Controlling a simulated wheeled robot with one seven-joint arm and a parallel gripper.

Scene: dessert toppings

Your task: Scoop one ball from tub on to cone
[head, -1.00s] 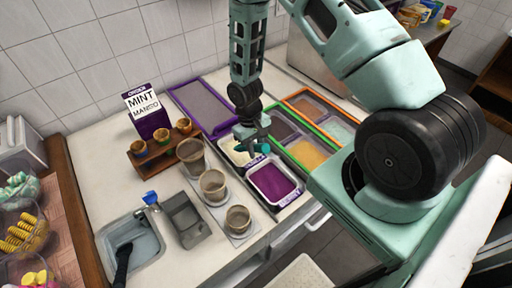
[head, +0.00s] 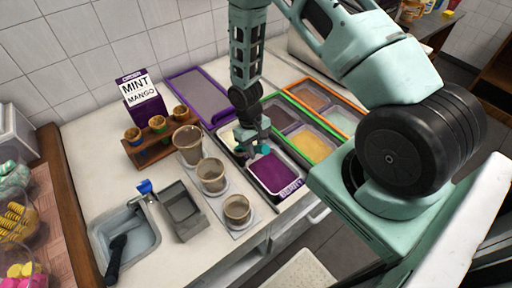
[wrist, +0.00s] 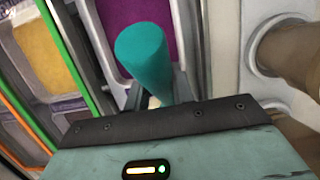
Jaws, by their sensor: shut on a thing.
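My gripper (head: 250,147) is shut on a teal handle (wrist: 142,52), which I take to be the scoop's. The handle also shows as a small teal end (head: 266,149) in the head view. The scoop's bowl is hidden. The gripper is low over the cream-coloured tub (head: 227,137) and the back edge of the purple tub (head: 270,174). Contact with the contents cannot be told.
Three brown cups (head: 211,172) stand just left of the tubs. A grey box (head: 181,208) and a sink (head: 143,241) are further left. A MINT MANGO sign (head: 142,95) stands behind the cones. Yellow (head: 313,144) and brown tubs lie right of the gripper.

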